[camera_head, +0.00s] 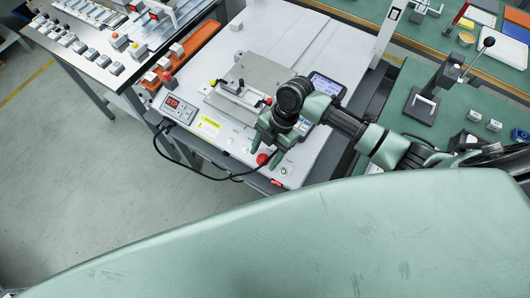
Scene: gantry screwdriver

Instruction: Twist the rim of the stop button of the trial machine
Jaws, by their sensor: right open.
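The trial machine (217,143) is a white-topped bench in the middle of the head view. Its stop button (262,159) is a small red knob near the machine's front right edge. My right gripper (267,153) comes in from the right and points down at the stop button. Its green fingers are apart, and their tips show close to the red knob. I cannot tell whether they touch the rim, which is too small to make out. My left gripper is not in view.
A red-lit display box (179,108) with a black cable stands at the machine's left edge. A metal plate with a clamp fixture (240,94) lies behind my gripper. A dark screen (327,87) is right of it. A green workbench (425,115) with a lever press stands at right.

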